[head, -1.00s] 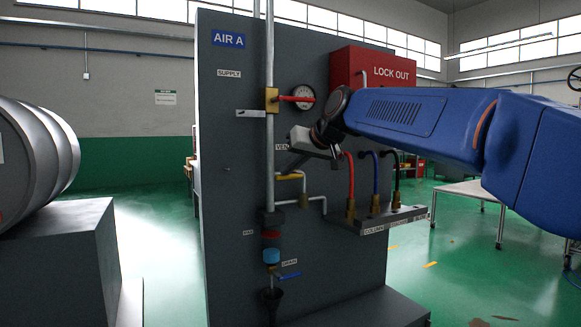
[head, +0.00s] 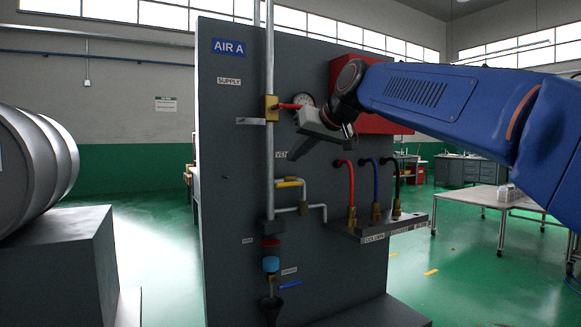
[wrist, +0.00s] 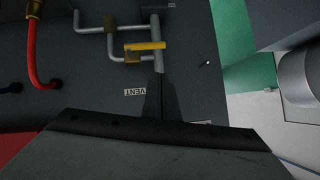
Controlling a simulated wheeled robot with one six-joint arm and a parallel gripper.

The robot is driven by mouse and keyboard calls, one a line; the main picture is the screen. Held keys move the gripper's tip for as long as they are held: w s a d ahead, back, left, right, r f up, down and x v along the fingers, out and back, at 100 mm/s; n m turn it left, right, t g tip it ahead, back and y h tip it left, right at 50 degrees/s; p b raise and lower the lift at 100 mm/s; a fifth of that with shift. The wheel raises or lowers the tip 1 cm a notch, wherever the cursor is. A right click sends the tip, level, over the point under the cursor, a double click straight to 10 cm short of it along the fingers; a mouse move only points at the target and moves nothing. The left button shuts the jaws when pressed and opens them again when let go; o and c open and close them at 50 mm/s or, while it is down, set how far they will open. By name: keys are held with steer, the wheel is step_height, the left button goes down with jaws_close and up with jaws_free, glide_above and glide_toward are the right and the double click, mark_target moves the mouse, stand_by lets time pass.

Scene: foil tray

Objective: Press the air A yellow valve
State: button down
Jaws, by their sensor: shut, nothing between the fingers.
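The yellow valve handle (head: 289,184) lies roughly level on the vent branch of the AIR A panel (head: 228,150), just right of the upright pipe. It also shows in the wrist view (wrist: 146,45), with the upside-down VENT label (wrist: 134,91) nearby. My gripper (head: 292,157) is shut and empty. In the head view it points down and left, with its tips above the handle and apart from it. In the wrist view the closed fingers (wrist: 158,80) point toward the handle's right end. The exact depth gap cannot be told.
A red supply lever (head: 289,106) and a gauge (head: 303,99) sit above, close to my gripper. Red, blue and black hoses (head: 346,178) rise from a shelf (head: 395,228) at lower right. A blue drain lever (head: 290,285) is below. A red LOCK OUT box (head: 343,65) is behind my arm.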

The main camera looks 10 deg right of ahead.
steer(key=v, duration=0.6)
steer(key=shift+a, duration=0.3)
steer(key=shift+s, duration=0.2)
steer(key=s+d+f+g+h, duration=0.1)
steer(key=s+d+f, duration=0.3)
steer(key=s+f, duration=0.6)
steer(key=s+d+f+m+g+h, duration=0.1)
steer(key=s+f, duration=0.9)
steer(key=f, duration=1.2)
steer(key=s+d+f+m+g+h, duration=0.1)
steer(key=s+d+f+g+h, duration=0.2)
steer(key=s+d+f, duration=0.3)
steer(key=s+f, duration=0.4)
steer(key=f, duration=0.6)
steer(key=shift+s+d+f, duration=0.3)
steer(key=shift+s+f, duration=0.05)
steer(key=shift+s, duration=0.05)
